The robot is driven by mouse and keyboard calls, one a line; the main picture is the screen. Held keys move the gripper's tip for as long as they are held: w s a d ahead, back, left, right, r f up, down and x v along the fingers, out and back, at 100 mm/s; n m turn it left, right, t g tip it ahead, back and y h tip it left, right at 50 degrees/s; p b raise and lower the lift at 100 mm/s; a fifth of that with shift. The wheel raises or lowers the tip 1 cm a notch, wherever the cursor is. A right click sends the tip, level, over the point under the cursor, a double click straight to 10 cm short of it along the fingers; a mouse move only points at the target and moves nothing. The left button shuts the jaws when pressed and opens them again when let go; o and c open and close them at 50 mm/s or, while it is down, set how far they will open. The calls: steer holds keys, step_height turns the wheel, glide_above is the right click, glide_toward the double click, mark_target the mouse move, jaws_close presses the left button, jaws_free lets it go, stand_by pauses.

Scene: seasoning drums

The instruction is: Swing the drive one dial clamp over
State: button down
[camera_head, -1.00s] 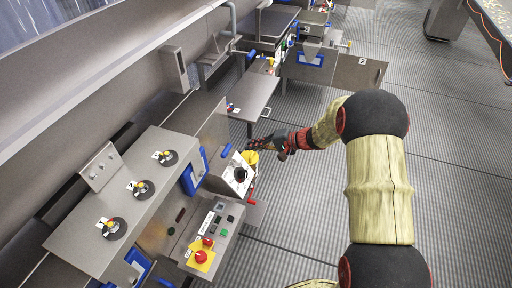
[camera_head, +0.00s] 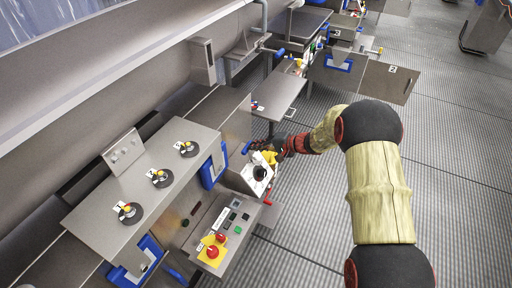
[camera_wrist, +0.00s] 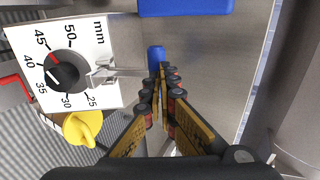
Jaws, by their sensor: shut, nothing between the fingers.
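The dial (camera_wrist: 68,72) is a black knob on a white plate marked in mm, at the left of the wrist view. It also shows in the head view (camera_head: 260,173). A grey metal clamp (camera_wrist: 104,73) sits at the knob's right edge, its thin arm reaching right toward my fingers. My gripper (camera_wrist: 161,88) is shut and empty, its fingertips close to the end of that arm; I cannot tell whether they touch. In the head view my gripper (camera_head: 273,152) is just beyond the dial plate, and the clamp is too small to make out.
A yellow knob (camera_wrist: 82,127) and a red handle (camera_wrist: 14,90) lie beside the dial plate. A button panel (camera_head: 222,232) with a red emergency button is nearer. The floor to the right is open.

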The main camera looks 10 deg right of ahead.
steer(key=b+x, duration=0.2)
steer(key=b, duration=0.1)
steer(key=shift+a+r, duration=0.1)
steer(key=shift+r+b, duration=0.2)
steer(key=shift+b, duration=0.2)
steer(key=shift+w+a+r, duration=0.1)
steer(key=shift+r, duration=0.05)
